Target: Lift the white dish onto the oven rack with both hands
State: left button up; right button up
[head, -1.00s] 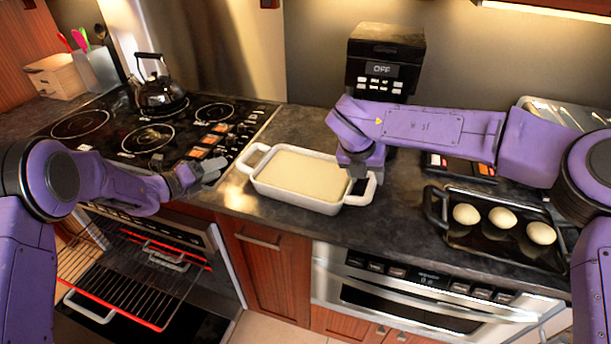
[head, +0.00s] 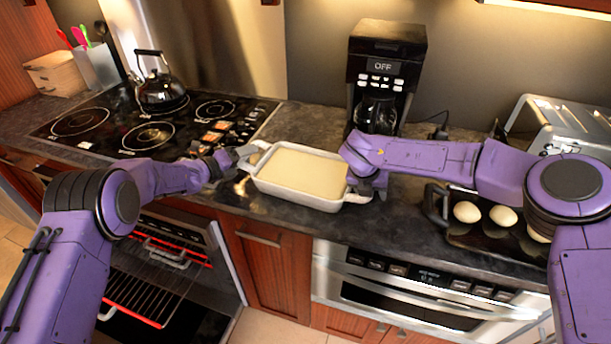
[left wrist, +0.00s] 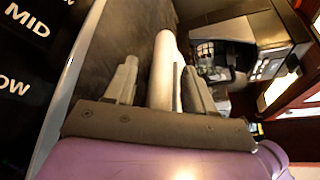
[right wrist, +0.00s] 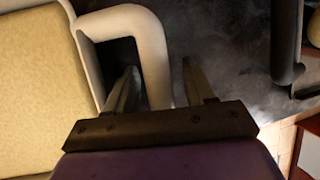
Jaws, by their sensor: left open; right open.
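The white dish (head: 300,196) with a pale yellow filling sits on the dark counter between the stove and the coffee maker. My left gripper (head: 246,156) is at its left handle. In the left wrist view the white handle (left wrist: 164,75) lies between the two spread fingers. My right gripper (head: 364,192) is at the right handle. In the right wrist view that handle (right wrist: 152,50) passes between the open fingers, nearer the left one. The oven rack (head: 140,297) is pulled out of the open oven at lower left, partly hidden by my left arm.
A stove top (head: 150,134) with a kettle (head: 160,88) is at the left. A black coffee maker (head: 384,75) stands behind the dish. A black tray (head: 490,236) with round buns and a toaster (head: 560,125) are at the right.

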pick_arm(q)
jog(key=shift+s, duration=0.1)
jog(key=shift+c, duration=0.3)
pick_arm(e)
jog(key=shift+c, duration=0.4)
pick_arm(q)
grip_shut()
pick_arm(e)
jog(key=shift+s+r, duration=0.1)
grip_shut()
pick_arm(q)
jog(key=shift+r, duration=0.1)
